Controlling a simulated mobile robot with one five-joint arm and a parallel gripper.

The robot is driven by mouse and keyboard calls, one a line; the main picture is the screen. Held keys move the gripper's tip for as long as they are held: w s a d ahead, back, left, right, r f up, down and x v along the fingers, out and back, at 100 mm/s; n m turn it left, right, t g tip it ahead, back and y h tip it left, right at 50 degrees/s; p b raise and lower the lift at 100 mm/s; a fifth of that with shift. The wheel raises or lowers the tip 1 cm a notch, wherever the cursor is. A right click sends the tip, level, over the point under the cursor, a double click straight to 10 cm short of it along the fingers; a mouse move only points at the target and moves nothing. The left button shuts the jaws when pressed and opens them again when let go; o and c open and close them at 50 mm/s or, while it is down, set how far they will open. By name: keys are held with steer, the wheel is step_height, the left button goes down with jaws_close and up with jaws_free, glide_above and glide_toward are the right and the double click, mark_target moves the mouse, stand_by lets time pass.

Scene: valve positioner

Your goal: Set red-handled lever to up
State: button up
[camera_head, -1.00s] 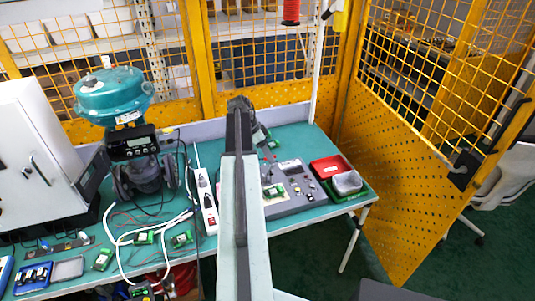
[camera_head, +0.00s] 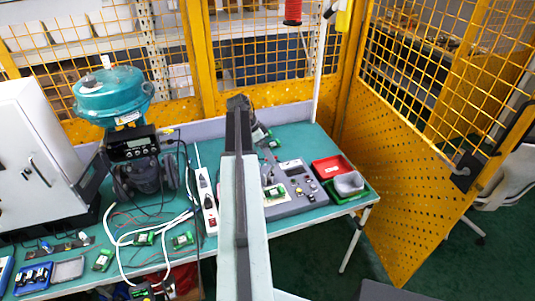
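I cannot clearly pick out a red-handled lever. My arm reaches straight up the middle of the picture over the green bench (camera_head: 305,143). My gripper (camera_head: 240,103) is at its far end, dark and small, above the back of the bench; its fingers cannot be made out. A grey control panel (camera_head: 290,207) with small knobs, a display and a green board lies right of my arm, partly hidden by it. A teal valve actuator (camera_head: 113,95) with a dark positioner box (camera_head: 132,143) stands at the left of the bench.
A white cabinet (camera_head: 35,150) stands at far left. A white power strip (camera_head: 208,203), loose cables and green circuit boards (camera_head: 183,240) lie left of my arm. Red (camera_head: 330,167) and green trays sit at the right end. Yellow mesh fencing (camera_head: 390,180) closes the back and right.

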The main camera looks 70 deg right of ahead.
steer(key=shift+w+d+r+p, duration=0.3)
steer(key=shift+w, duration=0.3)
steer(key=shift+w+d+r+p, duration=0.25)
steer(key=shift+w+r, duration=0.05)
steer(key=shift+w, duration=0.3)
steer(key=c, duration=0.6)
steer(key=w+p, duration=0.1)
steer(key=w+d+r+p, duration=0.1)
steer(key=w, duration=0.1)
steer(key=w+d+r+p, duration=0.1)
steer(key=shift+w+d+r, duration=0.15)
steer(key=shift+w+r, duration=0.05)
steer(key=shift+r, duration=0.1)
steer(key=p+v, duration=0.7)
steer(key=shift+r, duration=0.25)
steer(key=shift+w, duration=0.15)
